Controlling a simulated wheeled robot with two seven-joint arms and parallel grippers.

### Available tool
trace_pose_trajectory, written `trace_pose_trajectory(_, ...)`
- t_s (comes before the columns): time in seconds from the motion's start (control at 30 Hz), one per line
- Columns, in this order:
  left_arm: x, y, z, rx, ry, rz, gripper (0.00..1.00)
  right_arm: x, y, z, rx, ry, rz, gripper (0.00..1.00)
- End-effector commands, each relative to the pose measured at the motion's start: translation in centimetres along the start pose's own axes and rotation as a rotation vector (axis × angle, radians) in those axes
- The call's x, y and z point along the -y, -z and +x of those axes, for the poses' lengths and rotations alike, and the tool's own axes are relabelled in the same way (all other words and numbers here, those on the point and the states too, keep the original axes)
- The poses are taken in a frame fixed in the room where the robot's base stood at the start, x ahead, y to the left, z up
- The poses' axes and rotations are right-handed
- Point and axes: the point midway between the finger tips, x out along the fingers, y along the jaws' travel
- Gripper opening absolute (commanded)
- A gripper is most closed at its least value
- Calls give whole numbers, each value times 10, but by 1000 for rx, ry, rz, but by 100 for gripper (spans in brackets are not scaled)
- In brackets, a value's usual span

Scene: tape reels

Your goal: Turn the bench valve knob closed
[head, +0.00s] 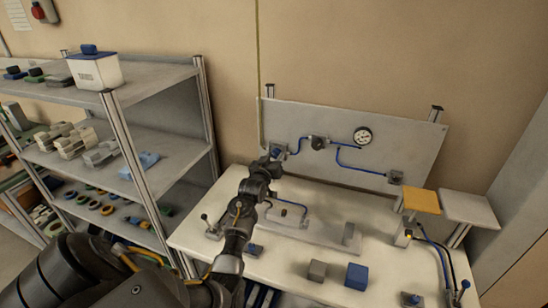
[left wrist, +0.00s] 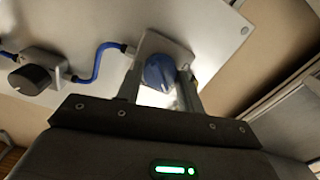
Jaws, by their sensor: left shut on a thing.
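The blue valve knob (left wrist: 160,73) sits on a light square plate at the upright panel. It also shows in the head view (head: 277,151), partly hidden behind my gripper. My left gripper (head: 269,160) reaches up to the panel. In the left wrist view its two fingers (left wrist: 160,88) stand on either side of the blue knob, shut on it. A blue pipe runs from the knob's plate to a black knob (left wrist: 30,78), which also shows in the head view (head: 318,142). My right gripper is not in view.
A round gauge (head: 363,136) is on the grey panel (head: 410,135), right of the knobs. On the white bench (head: 285,268) stand a grey block (head: 317,271) and a blue block (head: 357,277). A loaded shelf (head: 165,78) stands left of my arm.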

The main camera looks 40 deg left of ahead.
Motion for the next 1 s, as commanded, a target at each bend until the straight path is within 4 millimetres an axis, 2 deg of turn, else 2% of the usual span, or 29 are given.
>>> trace_pose_trajectory(0.6, 0, 1, 0, 0, 0, -548, 15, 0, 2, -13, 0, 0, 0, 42)
trace_pose_trajectory(1.0, 0, 1, 0, -1, 0, -733, 15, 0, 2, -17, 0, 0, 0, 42)
